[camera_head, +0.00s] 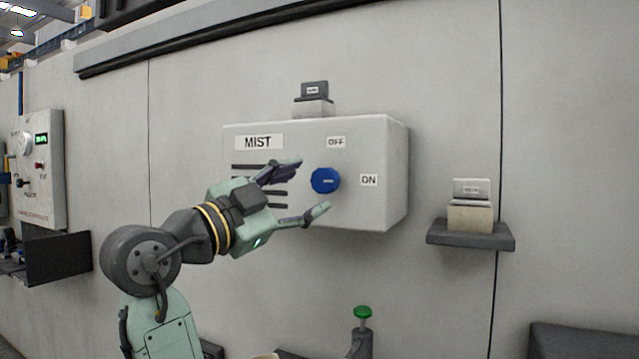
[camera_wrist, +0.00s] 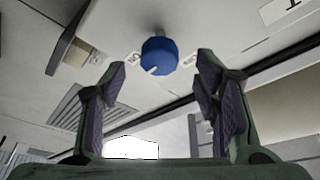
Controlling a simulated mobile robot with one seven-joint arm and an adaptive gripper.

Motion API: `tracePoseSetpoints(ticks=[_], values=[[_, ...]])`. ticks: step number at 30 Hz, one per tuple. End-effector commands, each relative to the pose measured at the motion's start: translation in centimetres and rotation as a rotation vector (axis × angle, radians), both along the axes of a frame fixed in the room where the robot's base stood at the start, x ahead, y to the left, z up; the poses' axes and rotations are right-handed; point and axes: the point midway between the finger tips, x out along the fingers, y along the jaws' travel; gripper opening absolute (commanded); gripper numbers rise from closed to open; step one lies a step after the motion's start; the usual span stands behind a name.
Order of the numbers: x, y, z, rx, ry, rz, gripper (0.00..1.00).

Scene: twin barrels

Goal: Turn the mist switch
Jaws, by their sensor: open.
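The mist switch is a round blue knob (camera_head: 325,180) on the front of a white box (camera_head: 385,150) labelled MIST. A short white mark on the knob lies about level in the head view. An OFF label (camera_head: 336,142) is above the knob and an ON label (camera_head: 369,180) is to its right. My gripper (camera_head: 312,184) is open and empty, left of the knob in the head view, with its fingertips spread toward it. In the wrist view the knob (camera_wrist: 159,55) shows between and beyond the fingertips (camera_wrist: 160,65). I see no contact.
A dark wall shelf (camera_head: 470,236) holds another block (camera_head: 470,215) to the right. A green-topped post (camera_head: 362,325) stands below. A control panel (camera_head: 40,165) is at far left. The wall around the box is mostly clear.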

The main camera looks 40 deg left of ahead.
Motion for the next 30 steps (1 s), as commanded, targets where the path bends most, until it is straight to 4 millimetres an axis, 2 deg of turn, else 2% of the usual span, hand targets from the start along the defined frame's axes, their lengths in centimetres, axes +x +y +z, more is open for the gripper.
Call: tracePoseSetpoints(ticks=[3,10,15,30], values=[[-2.5,0.2,-0.6,-0.001,0.000,0.003,0.56],[-5.5,0.3,-1.3,0.000,0.000,0.000,0.56],[-6.1,0.3,-1.5,0.000,0.001,-0.001,0.56],[-6.1,0.3,-1.5,0.000,0.001,-0.001,0.56]])
